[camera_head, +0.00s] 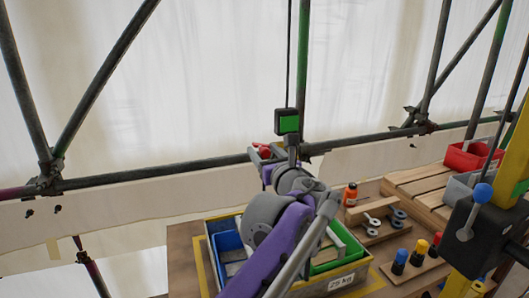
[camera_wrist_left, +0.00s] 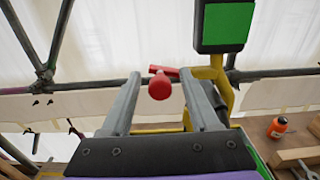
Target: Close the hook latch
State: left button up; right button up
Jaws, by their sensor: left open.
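The hook hangs from a cable under a black block with a green face (camera_head: 288,123), in the middle of the head view. In the left wrist view the block (camera_wrist_left: 225,27) is at the top right, with the yellow hook (camera_wrist_left: 219,75) below it. A red latch with a round knob (camera_wrist_left: 159,88) shows left of the hook; its red part also shows in the head view (camera_head: 262,151). My left gripper (camera_wrist_left: 159,78) is open, its two grey fingers on either side of the knob in the picture. I cannot tell whether they touch it. My right gripper is out of view.
Scaffold tubes (camera_head: 180,172) cross behind the hook in front of white sheeting. Below is a bench with a yellow-edged crate (camera_head: 345,280) of bins, an orange bottle (camera_head: 350,195) and several coloured cylinders.

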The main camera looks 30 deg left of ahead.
pick_arm(q)
grip_shut()
dwell(0.3)
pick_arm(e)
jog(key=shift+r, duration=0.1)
